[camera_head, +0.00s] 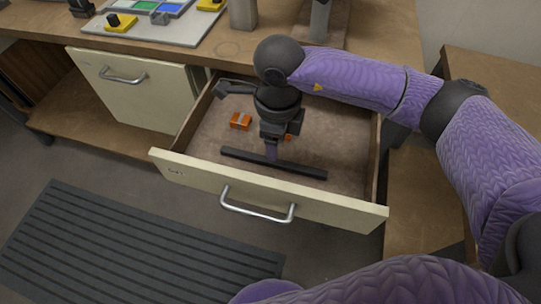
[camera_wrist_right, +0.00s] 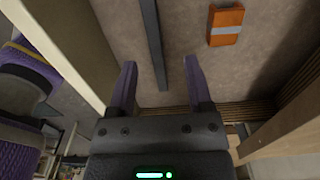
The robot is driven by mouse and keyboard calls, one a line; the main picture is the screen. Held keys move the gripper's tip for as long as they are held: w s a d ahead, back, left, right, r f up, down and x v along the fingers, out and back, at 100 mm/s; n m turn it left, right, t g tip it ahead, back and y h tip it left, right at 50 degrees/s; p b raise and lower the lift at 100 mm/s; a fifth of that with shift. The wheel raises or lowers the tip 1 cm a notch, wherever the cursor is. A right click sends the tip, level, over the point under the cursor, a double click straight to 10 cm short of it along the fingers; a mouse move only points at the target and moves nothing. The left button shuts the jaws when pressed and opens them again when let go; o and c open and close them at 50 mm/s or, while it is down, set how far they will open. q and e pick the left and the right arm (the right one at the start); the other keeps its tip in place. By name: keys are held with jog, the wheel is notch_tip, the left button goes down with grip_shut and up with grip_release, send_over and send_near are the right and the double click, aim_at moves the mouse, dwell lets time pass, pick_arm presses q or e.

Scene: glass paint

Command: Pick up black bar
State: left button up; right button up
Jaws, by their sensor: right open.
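The black bar (camera_head: 300,170) is long and thin and lies in the open drawer (camera_head: 345,185), near and roughly along its front panel. My right gripper (camera_head: 271,153) reaches down into the drawer from above, at the bar's middle-left part. In the right wrist view the bar (camera_wrist_right: 152,40) runs from the top edge down between the two spread fingers of the right gripper (camera_wrist_right: 158,85). The fingers stand apart on both sides of its line, and I cannot tell their exact height above it. My left gripper is not in view.
An orange block with a grey band (camera_head: 241,121) lies in the drawer behind the bar; it also shows in the right wrist view (camera_wrist_right: 226,26). The drawer walls and front panel (camera_head: 190,175) surround the right gripper.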

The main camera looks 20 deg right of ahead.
aim_at(276, 162)
jog(key=f, duration=0.1)
jog(key=f+b, duration=0.1)
jog(key=f, duration=0.3)
jog(key=shift+s+a+f+b, duration=0.1)
jog(key=shift+s+a+b, duration=0.05)
jog(key=shift+s+b, duration=0.25)
jog(key=shift+f, duration=0.35)
jog(key=shift+r, duration=0.15)
jog(key=c, duration=0.7)
grip_shut()
